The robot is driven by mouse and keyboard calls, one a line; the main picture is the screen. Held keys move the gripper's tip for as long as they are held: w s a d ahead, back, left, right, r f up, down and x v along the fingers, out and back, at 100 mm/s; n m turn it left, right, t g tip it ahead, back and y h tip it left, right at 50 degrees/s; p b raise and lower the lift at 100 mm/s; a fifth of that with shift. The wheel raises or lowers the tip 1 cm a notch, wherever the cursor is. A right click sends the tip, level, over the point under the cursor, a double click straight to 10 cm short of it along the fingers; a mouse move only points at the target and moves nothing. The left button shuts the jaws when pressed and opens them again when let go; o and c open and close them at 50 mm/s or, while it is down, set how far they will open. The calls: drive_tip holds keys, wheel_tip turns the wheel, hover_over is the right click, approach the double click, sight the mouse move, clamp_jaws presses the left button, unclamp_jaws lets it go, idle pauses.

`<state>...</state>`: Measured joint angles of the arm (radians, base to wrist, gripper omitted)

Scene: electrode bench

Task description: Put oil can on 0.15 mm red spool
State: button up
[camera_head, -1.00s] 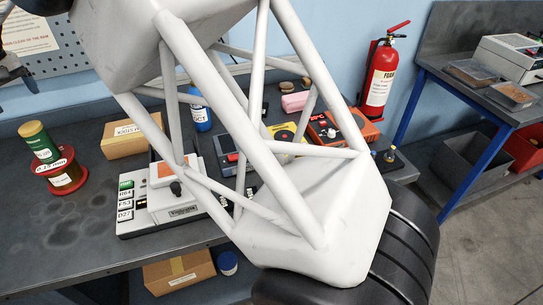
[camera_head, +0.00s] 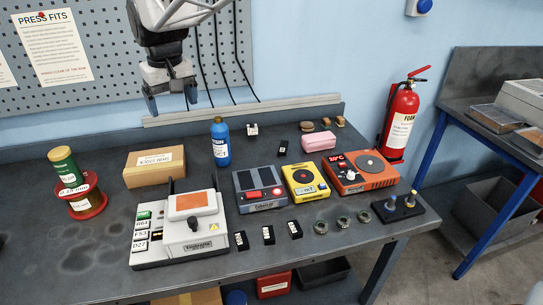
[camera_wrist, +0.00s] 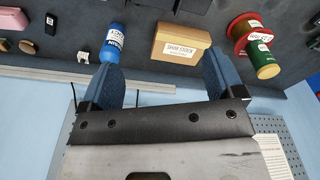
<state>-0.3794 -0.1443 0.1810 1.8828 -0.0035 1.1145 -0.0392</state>
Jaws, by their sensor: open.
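A green can with a yellow-gold top (camera_head: 65,163), seemingly the oil can, stands on the upper flange of the red spool (camera_head: 88,207) at the left of the bench. The spool has a pale label and a dark winding. The can leans slightly left in the picture, in line with the spool. In the wrist view, the can (camera_wrist: 263,62) and red spool (camera_wrist: 240,28) show at the upper right. My gripper (camera_head: 171,98) is open and empty, high by the back wall, well apart from both. Its two blue fingers (camera_wrist: 160,75) have nothing between them.
A cardboard box (camera_head: 154,166) and a blue bottle (camera_head: 220,145) stand right of the spool. A white device (camera_head: 185,240), several instruments and small dark blocks fill the middle and right. The bench left of the spool is mostly clear. A fire extinguisher (camera_head: 400,115) hangs beyond.

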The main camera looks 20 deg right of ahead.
drive_tip(key=s+d+f+m, duration=0.2)
drive_tip(key=s+d+f, duration=0.1)
drive_tip(key=s+d, duration=1.1)
drive_tip(key=s+d+f+m, duration=0.1)
drive_tip(key=s+d+f, duration=0.3)
drive_tip(key=s, duration=0.3)
drive_tip(key=s+d+f+m+t, duration=0.1)
drive_tip(key=s+d+f+m, duration=0.1)
drive_tip(key=s+d+f, duration=0.2)
drive_tip(key=s+d, duration=0.2)
drive_tip(key=s, duration=0.2)
drive_tip(key=shift+s+h, duration=0.25)
drive_tip(key=shift+h, duration=0.05)
